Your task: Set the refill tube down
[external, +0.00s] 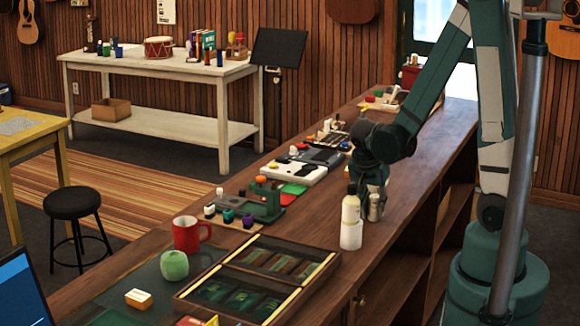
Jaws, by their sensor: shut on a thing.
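My gripper (375,207) points down over the long wooden counter, at the right of its middle. It is shut on the refill tube, but the tube is too small and too covered by the fingers to make out clearly. A cream and white bottle-like thing (351,210) with a dark cap stands upright just left of the fingertips, nearer the camera. I cannot tell whether the fingers touch it, or how far they are above the counter.
A wooden framed tray (328,263) with dark compartments, a red mug (190,235) and a green round jar (174,265) are at the front left. A white and black device (295,172) and small parts line the back. Bare counter (400,205) lies right of my gripper.

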